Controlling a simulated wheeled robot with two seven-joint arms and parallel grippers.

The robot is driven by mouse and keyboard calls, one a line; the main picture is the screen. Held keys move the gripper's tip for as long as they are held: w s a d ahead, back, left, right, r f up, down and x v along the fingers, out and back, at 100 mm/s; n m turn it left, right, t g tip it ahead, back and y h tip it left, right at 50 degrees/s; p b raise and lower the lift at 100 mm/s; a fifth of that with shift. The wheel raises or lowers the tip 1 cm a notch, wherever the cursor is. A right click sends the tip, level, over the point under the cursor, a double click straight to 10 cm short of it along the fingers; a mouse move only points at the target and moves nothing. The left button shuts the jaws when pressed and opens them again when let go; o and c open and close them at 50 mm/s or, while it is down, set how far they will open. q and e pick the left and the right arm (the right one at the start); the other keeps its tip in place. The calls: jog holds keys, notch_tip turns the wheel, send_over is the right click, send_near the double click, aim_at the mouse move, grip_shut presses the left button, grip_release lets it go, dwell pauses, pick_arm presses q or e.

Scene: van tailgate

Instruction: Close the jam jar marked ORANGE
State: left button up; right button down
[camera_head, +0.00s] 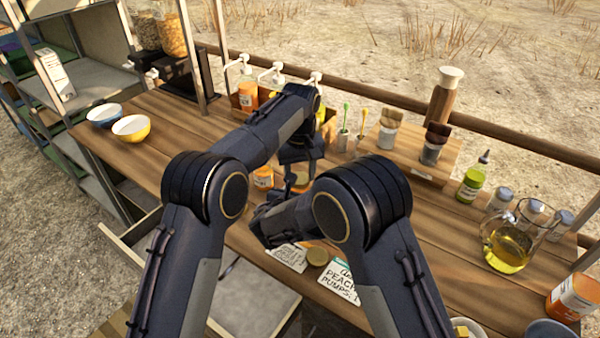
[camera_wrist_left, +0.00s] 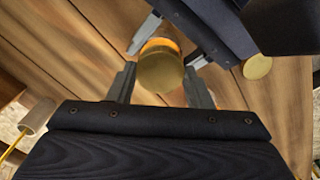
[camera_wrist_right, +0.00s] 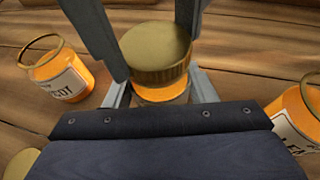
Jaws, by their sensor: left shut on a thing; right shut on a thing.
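A jam jar (camera_wrist_right: 162,92) with orange contents stands between the jaws of my right gripper (camera_wrist_right: 160,90), which is shut on its body. A gold lid (camera_wrist_right: 157,50) is directly over the jar, gripped by my left gripper (camera_wrist_left: 160,88) from above. The lid and a sliver of orange jar (camera_wrist_left: 161,44) also show in the left wrist view. The lid looks level and very close to the rim; I cannot tell whether it is seated. The held jar's label is hidden. In the head view my left gripper (camera_head: 300,170) and the arms cover most of the jar.
An open jar labelled "...COT" (camera_wrist_right: 60,75) and another open jar (camera_wrist_right: 303,118) stand on either side. A loose gold lid (camera_head: 317,256) lies near paper cards (camera_head: 340,282). Bowls (camera_head: 130,128) stand left; a glass jug (camera_head: 508,245) stands right.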

pick_arm(q)
jog(key=m, duration=0.5)
jog(key=shift+m, duration=0.4)
jog(key=m, duration=0.2)
jog(key=shift+m, duration=0.4)
jog(key=m, duration=0.9)
jog(key=shift+m, duration=0.3)
jog(key=o, duration=1.2)
jog(key=shift+c, duration=0.2)
jog(key=shift+r, duration=3.75)
pick_arm(e)
jog(key=c, duration=0.5)
grip_release()
